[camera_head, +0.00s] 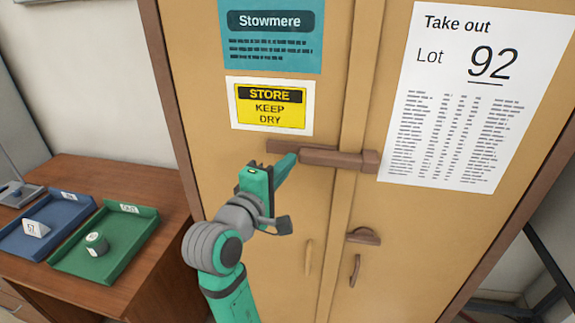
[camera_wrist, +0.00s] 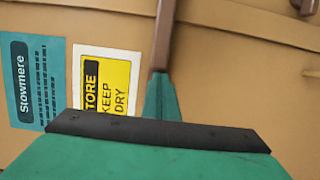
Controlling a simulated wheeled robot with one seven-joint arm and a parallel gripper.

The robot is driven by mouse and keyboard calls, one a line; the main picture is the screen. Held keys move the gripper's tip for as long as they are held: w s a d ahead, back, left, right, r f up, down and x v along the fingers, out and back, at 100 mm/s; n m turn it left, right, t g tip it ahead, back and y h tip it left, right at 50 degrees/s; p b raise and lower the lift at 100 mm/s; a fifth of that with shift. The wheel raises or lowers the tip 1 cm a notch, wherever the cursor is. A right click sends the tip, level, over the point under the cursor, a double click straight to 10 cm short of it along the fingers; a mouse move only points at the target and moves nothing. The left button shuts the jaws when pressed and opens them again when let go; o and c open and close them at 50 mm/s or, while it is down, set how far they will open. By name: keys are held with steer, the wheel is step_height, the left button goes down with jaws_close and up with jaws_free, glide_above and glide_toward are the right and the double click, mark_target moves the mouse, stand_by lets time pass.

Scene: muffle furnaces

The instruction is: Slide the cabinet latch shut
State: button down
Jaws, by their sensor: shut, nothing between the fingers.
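The cabinet latch (camera_head: 332,158) is a brown sliding bar lying across the seam between the two tan doors. Its right end meets the brown keeper block (camera_head: 370,162) on the right door; I cannot tell how deep it sits. A brown track (camera_head: 280,147) shows left of the bar. My green gripper (camera_head: 292,158) is shut and empty, its tips at the left end of the bar, seemingly touching it. In the wrist view my fingertips (camera_wrist: 161,82) point at the brown latch (camera_wrist: 164,38). The tips hide part of the track.
The cabinet's left door (camera_head: 230,160) carries a teal sign and a yellow "KEEP DRY" label. A wooden desk (camera_head: 75,180) with blue and green trays stands at left.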

steer(key=s+a, duration=0.7)
steer(key=s, duration=0.2)
steer(key=shift+a, duration=0.35)
steer(key=shift+w+f, duration=0.1)
step_height(320, 180, down, 16)
steer(key=y, duration=0.4)
steer(key=s+d+f+m+y, duration=0.1)
steer(key=s+f, duration=0.3)
steer(key=f, duration=0.3)
steer(key=s+d+f+y, duration=0.2)
steer(key=s+f, duration=0.1)
steer(key=f, duration=0.4)
steer(key=s+d+f+m+g+y, duration=0.1)
steer(key=s+f+m, duration=0.25)
steer(key=s, duration=0.35)
steer(key=s+d+f+m, duration=0.2)
steer(key=s+f, duration=0.3)
steer(key=s, duration=0.2)
steer(key=s+d+m, duration=0.2)
steer(key=s+m, duration=0.1)
steer(key=s, duration=0.4)
steer(key=s+d+r+m+h, duration=0.1)
steer(key=s+d+m, duration=0.1)
steer(key=s, duration=0.5)
steer(key=shift+s+d+m, duration=0.2)
steer(key=shift+d+m, duration=0.15)
steer(key=shift+m, duration=0.5)
